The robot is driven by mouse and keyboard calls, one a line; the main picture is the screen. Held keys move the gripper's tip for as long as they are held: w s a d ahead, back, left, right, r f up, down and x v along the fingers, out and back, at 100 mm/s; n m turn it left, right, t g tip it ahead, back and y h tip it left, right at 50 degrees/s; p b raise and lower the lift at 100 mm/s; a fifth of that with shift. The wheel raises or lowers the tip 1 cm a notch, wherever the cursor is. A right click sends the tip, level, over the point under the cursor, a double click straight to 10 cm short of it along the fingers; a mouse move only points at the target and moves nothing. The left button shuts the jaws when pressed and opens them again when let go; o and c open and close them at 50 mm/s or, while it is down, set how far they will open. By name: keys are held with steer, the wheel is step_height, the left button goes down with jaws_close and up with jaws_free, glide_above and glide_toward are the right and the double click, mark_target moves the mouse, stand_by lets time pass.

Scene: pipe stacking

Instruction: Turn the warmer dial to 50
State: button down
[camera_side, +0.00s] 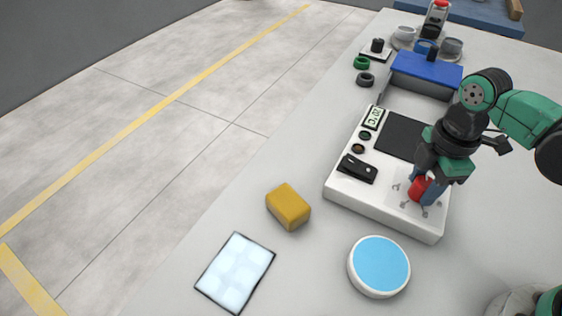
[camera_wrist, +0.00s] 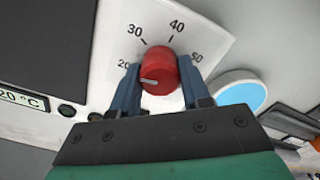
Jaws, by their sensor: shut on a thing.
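The red warmer dial (camera_wrist: 160,70) sits on a white scale plate on the warmer (camera_side: 340,198). The numbers 20, 30, 40 and 50 run around it from left to right in the wrist view. The dial's white pointer mark points left, close to the 20 side. My gripper (camera_wrist: 158,78) has its two blue fingers on either side of the dial and is shut on it. In the side view the dial (camera_side: 418,188) is partly hidden by my gripper (camera_side: 424,190). The warmer's display (camera_side: 373,118) reads about 20 °C in the wrist view.
A dark plate (camera_side: 400,136) and a black switch (camera_side: 357,168) are on the warmer. A yellow block (camera_side: 288,207), a round blue-topped pad (camera_side: 379,265) and a light blue panel (camera_side: 235,272) lie in front. A blue-lidded box (camera_side: 427,68) stands behind.

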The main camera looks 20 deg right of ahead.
steer(key=m, duration=2.3)
steer(key=shift+m, duration=0.3)
steer(key=m, duration=0.3)
steer(key=shift+m, duration=2.4)
